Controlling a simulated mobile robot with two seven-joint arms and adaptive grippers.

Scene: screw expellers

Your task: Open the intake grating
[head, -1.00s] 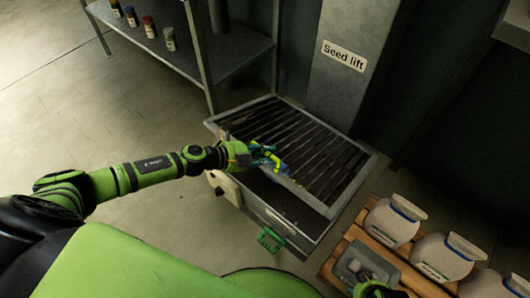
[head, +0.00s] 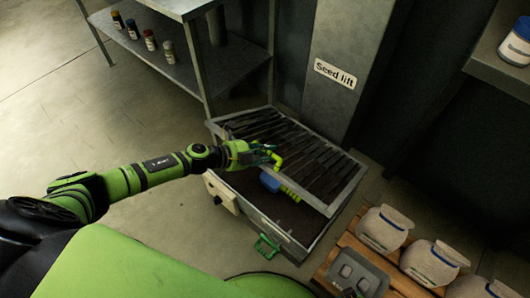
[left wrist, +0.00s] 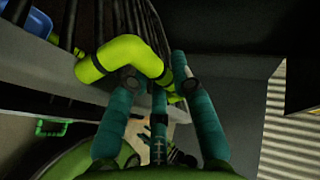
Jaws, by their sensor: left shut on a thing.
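The intake grating (head: 312,160) is a grey frame with dark slats on a metal box (head: 262,222) below the seed lift. Its near edge stands raised above the box, and a dark gap shows under it. A bent yellow-green handle (head: 276,160) is on the grating. My left gripper (head: 262,155) is shut on this handle. In the left wrist view, its teal fingers (left wrist: 155,72) stand either side of the handle (left wrist: 128,58). My right gripper is not in view.
A blue and yellow-green object (head: 270,182) shows at the gap; its exact support is unclear. A green clasp (head: 267,247) is on the box front. White sacks (head: 384,228) and a grey tray (head: 357,273) are at the right. A metal shelf (head: 165,55) holds small jars.

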